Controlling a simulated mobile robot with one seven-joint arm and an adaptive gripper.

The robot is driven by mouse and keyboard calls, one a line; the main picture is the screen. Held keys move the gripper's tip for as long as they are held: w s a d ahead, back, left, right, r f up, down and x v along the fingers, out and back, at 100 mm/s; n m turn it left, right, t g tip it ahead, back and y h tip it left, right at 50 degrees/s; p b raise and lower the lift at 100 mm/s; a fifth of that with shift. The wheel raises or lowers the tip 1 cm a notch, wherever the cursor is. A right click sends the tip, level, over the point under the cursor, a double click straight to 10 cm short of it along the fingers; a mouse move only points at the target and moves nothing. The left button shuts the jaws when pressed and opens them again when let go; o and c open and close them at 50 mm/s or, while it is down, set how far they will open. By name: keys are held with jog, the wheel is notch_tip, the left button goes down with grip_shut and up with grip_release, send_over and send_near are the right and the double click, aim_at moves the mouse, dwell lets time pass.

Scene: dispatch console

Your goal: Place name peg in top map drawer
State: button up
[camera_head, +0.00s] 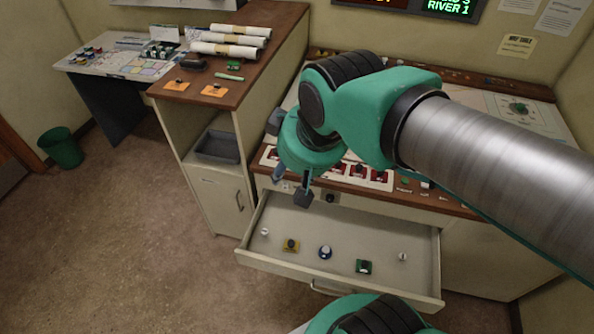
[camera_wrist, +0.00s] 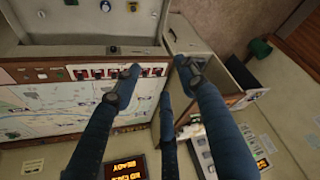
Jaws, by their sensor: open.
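A drawer (camera_head: 270,265) under the console is pulled open and holds several small pegs or knobs. These include a yellow-based one (camera_head: 291,245), a blue one (camera_head: 325,252), a green one (camera_head: 364,267) and small white ones near the sides. I cannot tell which is the name peg. Two orange tags with dark knobs lie on the brown cabinet top, one at its front edge (camera_head: 176,85) and one beside it (camera_head: 214,91). My gripper (camera_head: 291,185) is open and empty above the drawer's back left, by the console edge. Its fingers (camera_wrist: 160,82) spread apart in the wrist view.
The console (camera_head: 440,197) with red-and-white panels lies behind the drawer, under my arm. Rolled papers (camera_head: 225,50) and a green rod (camera_head: 229,77) lie on the cabinet top. A grey tray (camera_head: 218,147) sits in its shelf.

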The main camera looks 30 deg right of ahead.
jog(key=s, duration=0.1)
jog(key=s+m, duration=0.1)
jog(key=s, duration=0.1)
jog(key=shift+s+r+m, duration=0.3)
jog(key=shift+r, duration=0.1)
jog(key=shift+f+b, duration=0.75)
